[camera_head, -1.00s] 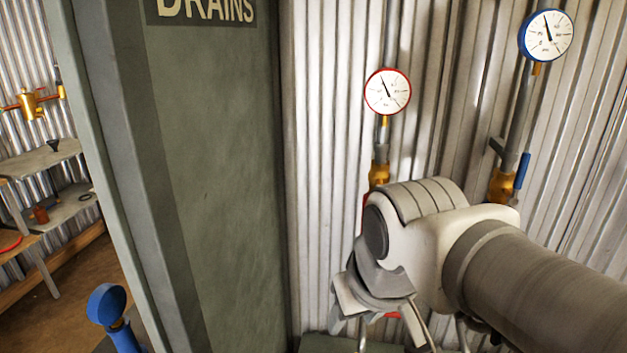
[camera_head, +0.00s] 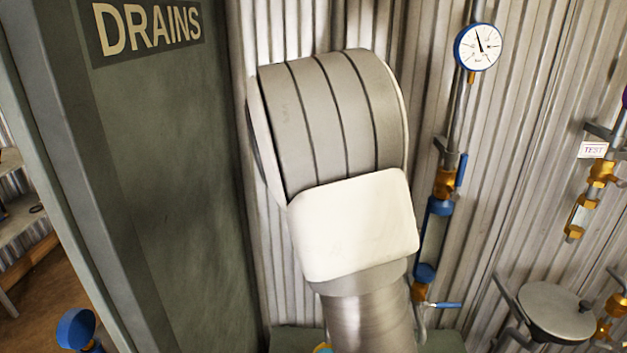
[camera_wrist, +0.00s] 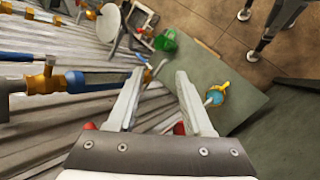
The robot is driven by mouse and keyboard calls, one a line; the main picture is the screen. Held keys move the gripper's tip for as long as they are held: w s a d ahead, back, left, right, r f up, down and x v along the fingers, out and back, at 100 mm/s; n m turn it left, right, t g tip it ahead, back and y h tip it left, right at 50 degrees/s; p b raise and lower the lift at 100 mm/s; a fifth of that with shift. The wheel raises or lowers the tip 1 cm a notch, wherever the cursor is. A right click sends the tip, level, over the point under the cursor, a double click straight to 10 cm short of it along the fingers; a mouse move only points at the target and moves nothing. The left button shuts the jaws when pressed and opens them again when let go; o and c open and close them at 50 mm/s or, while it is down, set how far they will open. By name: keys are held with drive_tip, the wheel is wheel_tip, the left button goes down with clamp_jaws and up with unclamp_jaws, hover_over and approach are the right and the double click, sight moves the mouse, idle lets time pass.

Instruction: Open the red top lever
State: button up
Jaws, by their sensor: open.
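The red top lever cannot be made out for certain. Another red part (camera_wrist: 90,126) shows just outside the left finger. I cannot tell whether either is the lever, or whether the fingers touch them.
A blue-rimmed gauge (camera_head: 478,47) tops a pipe with a blue upper lever (camera_head: 462,170) and a blue lower lever (camera_head: 448,305), right of my arm. A green DRAINS panel (camera_head: 165,150) stands left. Corrugated wall (camera_head: 520,200) lies behind. A round grey lid-like disc (camera_head: 553,310) is lower right.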

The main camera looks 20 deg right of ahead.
drive_tip(key=w+d+r+n+g+h+p, duration=0.2)
drive_tip(key=w+g+h+p, duration=0.2)
drive_tip(key=w+h, duration=0.75)
drive_tip(key=shift+y, duration=0.95)
drive_tip(key=x, duration=0.2)
drive_tip(key=p+x, duration=0.1)
drive_tip(key=x, duration=0.1)
drive_tip(key=w+p+x, duration=0.1)
drive_tip(key=x, duration=0.2)
drive_tip(key=shift+d, duration=0.25)
clamp_jaws()
